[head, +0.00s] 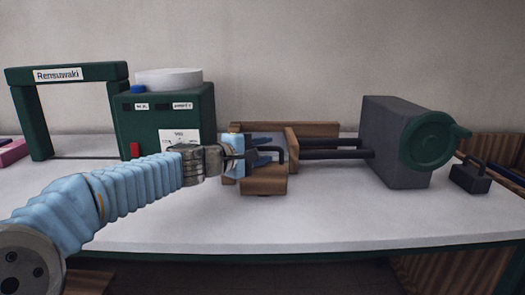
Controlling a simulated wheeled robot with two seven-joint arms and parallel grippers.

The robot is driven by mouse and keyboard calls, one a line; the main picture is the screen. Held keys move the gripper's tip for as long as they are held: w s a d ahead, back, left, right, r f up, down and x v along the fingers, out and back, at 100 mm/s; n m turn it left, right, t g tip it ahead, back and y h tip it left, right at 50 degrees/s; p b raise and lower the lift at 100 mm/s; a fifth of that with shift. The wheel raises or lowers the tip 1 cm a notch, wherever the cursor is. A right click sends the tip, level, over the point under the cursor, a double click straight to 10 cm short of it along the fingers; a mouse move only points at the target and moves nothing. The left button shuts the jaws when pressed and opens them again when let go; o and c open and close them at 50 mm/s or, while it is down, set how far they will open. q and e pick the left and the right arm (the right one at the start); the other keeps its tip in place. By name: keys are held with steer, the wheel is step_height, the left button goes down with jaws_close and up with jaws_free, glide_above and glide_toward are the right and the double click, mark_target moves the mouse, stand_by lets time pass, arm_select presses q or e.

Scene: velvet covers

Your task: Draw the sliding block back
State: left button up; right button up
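A wooden sliding block (264,186) stands on the white table, with a black bent handle (284,152) at its upper right. Two dark rods (335,154) run from the wooden assembly right to a grey housing (391,140) with a green handwheel (434,141). My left gripper (262,150) reaches in from the left above the block. Its two blue fingers look spread apart, with the tips close to the handle. Whether they touch the handle is hard to tell, and the gripper hides part of the block. My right gripper is not in view.
At the left are a green box (193,105) with a white round lid (168,79) and a green frame (67,73). A small dark padlock-shaped weight (470,178) sits right. The table front (330,217) is clear.

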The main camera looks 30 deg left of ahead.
arm_select(q)
steer(key=v, duration=1.3)
steer(key=shift+s, duration=0.35)
steer(key=shift+a+r, duration=0.1)
